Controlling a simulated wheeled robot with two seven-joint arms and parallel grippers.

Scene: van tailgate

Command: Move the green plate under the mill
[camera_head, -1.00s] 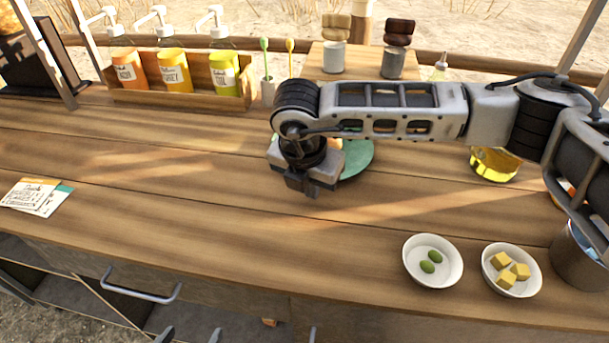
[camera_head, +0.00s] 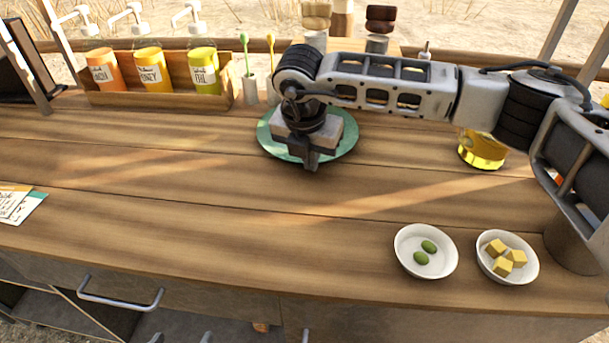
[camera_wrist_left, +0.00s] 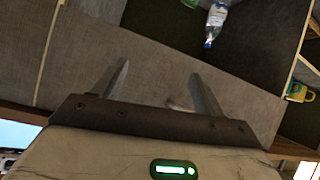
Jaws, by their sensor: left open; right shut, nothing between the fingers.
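The green plate (camera_head: 346,143) lies on the wooden counter, partly hidden by my right gripper. My right gripper (camera_head: 311,164) points down over the plate, shut and empty; whether it touches the plate I cannot tell. Two mill-like things stand at the back, one with a light wooden top (camera_head: 316,16) and one with a dark wooden top (camera_head: 380,20). Neither is by the plate. My left gripper (camera_head: 180,339) shows only as fingertips at the bottom edge, below the counter. In the left wrist view it is open and empty (camera_wrist_left: 160,72).
A wooden rack (camera_head: 160,97) with orange, yellow and green pump bottles stands back left. A gold tin (camera_head: 483,150) stands right of the plate. Two white bowls (camera_head: 403,262) (camera_head: 485,268) hold green and yellow pieces at front right. Cards (camera_head: 18,205) lie at left. The middle front counter is clear.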

